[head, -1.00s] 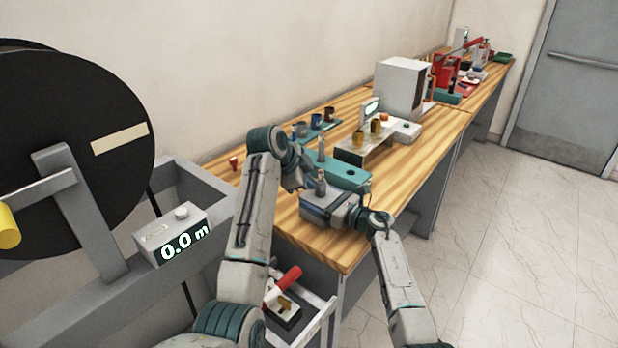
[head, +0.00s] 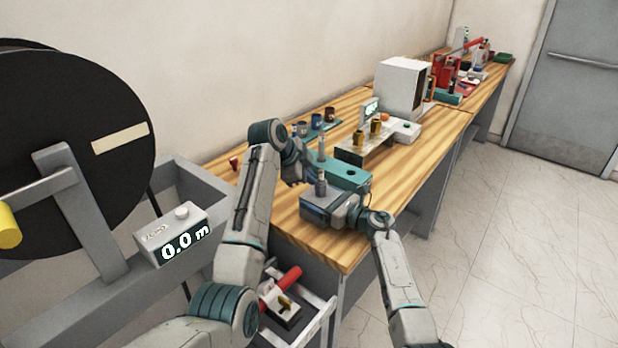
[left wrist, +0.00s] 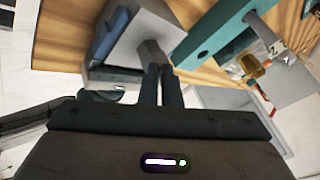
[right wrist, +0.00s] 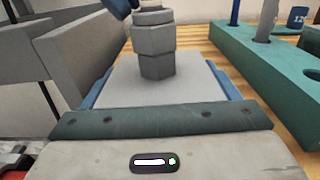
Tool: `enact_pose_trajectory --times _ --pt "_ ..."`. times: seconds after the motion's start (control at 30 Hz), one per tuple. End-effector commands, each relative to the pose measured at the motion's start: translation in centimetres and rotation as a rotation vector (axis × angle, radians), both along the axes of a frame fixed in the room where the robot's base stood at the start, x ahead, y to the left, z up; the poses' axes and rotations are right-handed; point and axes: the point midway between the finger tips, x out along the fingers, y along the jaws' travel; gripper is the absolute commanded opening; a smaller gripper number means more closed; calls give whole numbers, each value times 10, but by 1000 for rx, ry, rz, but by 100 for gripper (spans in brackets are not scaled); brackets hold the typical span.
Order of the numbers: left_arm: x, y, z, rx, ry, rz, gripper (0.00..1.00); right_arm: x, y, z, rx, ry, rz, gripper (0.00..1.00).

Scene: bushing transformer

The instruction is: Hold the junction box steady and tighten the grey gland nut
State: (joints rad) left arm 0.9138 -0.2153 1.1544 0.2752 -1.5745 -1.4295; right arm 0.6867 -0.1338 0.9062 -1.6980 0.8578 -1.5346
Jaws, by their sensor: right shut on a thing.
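The grey junction box (head: 325,204) with blue sides is at the near end of the bench. It also shows in the right wrist view (right wrist: 190,84). The grey gland nut (right wrist: 155,55) stands upright on its top; in the head view the nut (head: 320,184) is uncovered. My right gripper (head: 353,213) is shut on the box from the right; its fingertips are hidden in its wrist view. My left gripper (head: 300,174) is just left of the nut. In the left wrist view its fingers (left wrist: 161,75) are close together near the nut (left wrist: 150,52); their opening is unclear.
A teal block (head: 350,177) with an upright grey post stands just behind the box. Coloured cups (head: 314,123), a stand with brass parts (head: 365,150) and a white cabinet (head: 402,88) are farther back. A black reel (head: 60,170) is at the left.

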Motion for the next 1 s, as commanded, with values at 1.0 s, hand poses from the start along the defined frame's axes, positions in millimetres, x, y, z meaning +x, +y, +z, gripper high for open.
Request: enact_pose_trajectory --times 1.0 --pt "20 -1 -2 -6 1 -423 0 -2 5 1 2 -4 11 52"
